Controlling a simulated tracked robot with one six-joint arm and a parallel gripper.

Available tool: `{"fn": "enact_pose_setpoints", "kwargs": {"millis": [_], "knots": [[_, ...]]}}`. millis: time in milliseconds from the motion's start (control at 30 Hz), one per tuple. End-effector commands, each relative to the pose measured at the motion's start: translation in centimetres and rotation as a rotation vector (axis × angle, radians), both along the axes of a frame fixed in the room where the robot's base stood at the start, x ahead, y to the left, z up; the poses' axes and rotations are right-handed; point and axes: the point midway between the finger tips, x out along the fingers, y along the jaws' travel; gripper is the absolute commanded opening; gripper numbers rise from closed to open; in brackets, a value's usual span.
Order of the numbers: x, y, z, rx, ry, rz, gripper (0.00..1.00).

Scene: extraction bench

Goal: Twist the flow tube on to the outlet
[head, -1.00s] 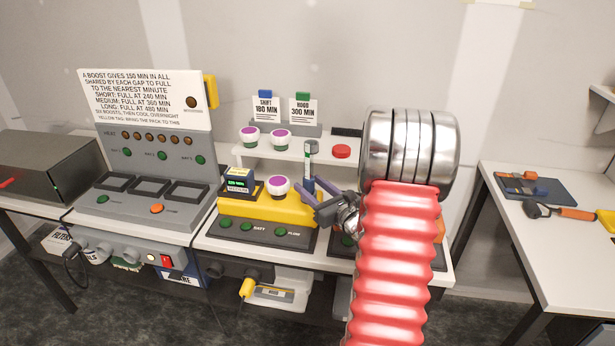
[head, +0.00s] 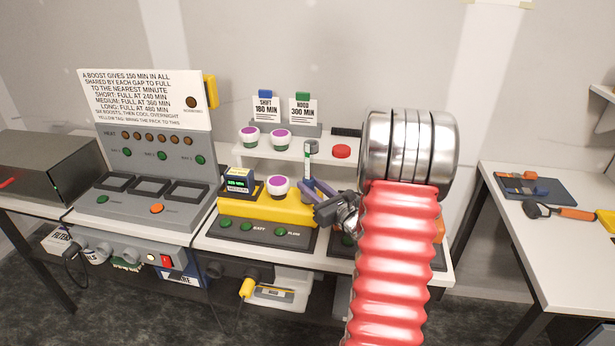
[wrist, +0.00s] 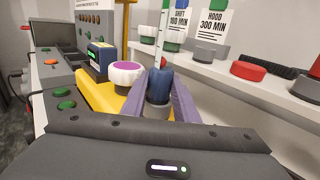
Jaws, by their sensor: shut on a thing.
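The flow tube (head: 311,150) is a clear upright tube with a dark grey top and a green mark inside. It stands at the right end of the yellow unit (head: 258,207). Its blue lower part shows in the wrist view (wrist: 159,84), above a grey collar (wrist: 156,111). My gripper (head: 311,184) reaches in from the right, its purple fingers shut around the blue part. In the wrist view, a finger lies on each side of it. The outlet is hidden by the fingers and collar, so I cannot tell how the tube is seated.
A purple-topped white knob (head: 278,186) and a display box (head: 240,182) sit close left of the tube. A white shelf (head: 270,149) with a red button (head: 341,151) stands close behind. The grey panel (head: 140,207) is further left.

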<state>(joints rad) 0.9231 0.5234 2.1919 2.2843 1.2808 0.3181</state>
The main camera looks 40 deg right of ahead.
Motion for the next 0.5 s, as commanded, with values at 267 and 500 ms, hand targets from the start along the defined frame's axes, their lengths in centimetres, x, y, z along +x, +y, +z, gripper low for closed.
{"fn": "enact_pose_setpoints", "kwargs": {"millis": [267,500], "knots": [[0.07,0.06,0.05,-0.001,-0.002,-0.023,0.00],[0.16,0.30,-0.12,0.000,-0.001,-0.121,0.00]]}}
